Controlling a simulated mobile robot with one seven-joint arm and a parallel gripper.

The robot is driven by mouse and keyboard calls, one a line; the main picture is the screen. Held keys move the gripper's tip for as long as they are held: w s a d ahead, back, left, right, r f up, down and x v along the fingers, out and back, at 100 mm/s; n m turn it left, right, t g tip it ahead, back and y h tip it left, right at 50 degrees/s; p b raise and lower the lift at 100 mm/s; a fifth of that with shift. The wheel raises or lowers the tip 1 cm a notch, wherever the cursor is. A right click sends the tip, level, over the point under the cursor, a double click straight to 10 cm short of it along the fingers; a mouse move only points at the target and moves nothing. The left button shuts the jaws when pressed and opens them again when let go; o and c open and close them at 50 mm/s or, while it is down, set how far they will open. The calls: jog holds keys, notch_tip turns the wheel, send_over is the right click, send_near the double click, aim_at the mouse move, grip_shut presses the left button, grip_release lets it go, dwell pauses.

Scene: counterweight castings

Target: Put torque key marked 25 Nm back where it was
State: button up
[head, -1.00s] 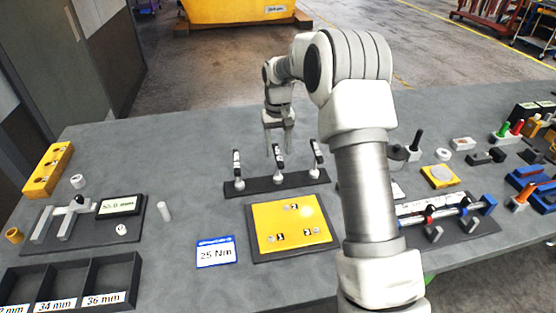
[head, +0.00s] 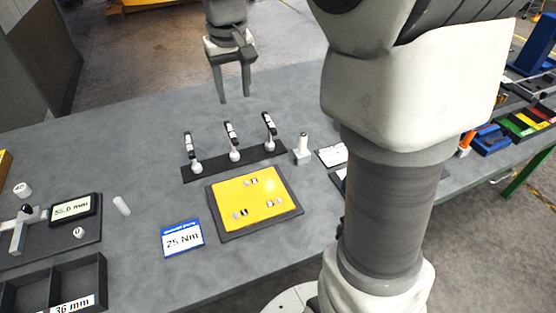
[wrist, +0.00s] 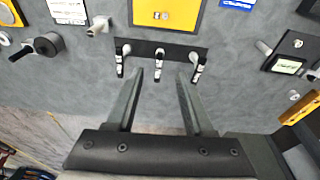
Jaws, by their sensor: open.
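Three small torque keys with dark handles, white labels and pale round heads stand in a row on a dark rack (head: 272,152): left (head: 188,145), middle (head: 231,140) and right (head: 268,130) in the head view. Their labels are too small to read. My gripper (head: 233,98) is open and empty, beyond and above the rack. In the wrist view the middle key (wrist: 158,64) shows ahead of the space between the fingertips (wrist: 160,73), apart from them. A blue-edged card reading 25 Nm (head: 182,239) lies nearer, left of a yellow plate (head: 262,205).
The yellow plate lies on a dark board (head: 286,217) in front of the rack. A gauge with a display (head: 73,210) and a dark compartment tray (head: 55,290) are at left. Bare bench lies behind the rack.

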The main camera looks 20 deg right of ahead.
jog(key=s+t, duration=0.3)
jog(key=s, duration=2)
jog(key=shift+d, duration=0.15)
jog(key=shift+s+d, duration=0.1)
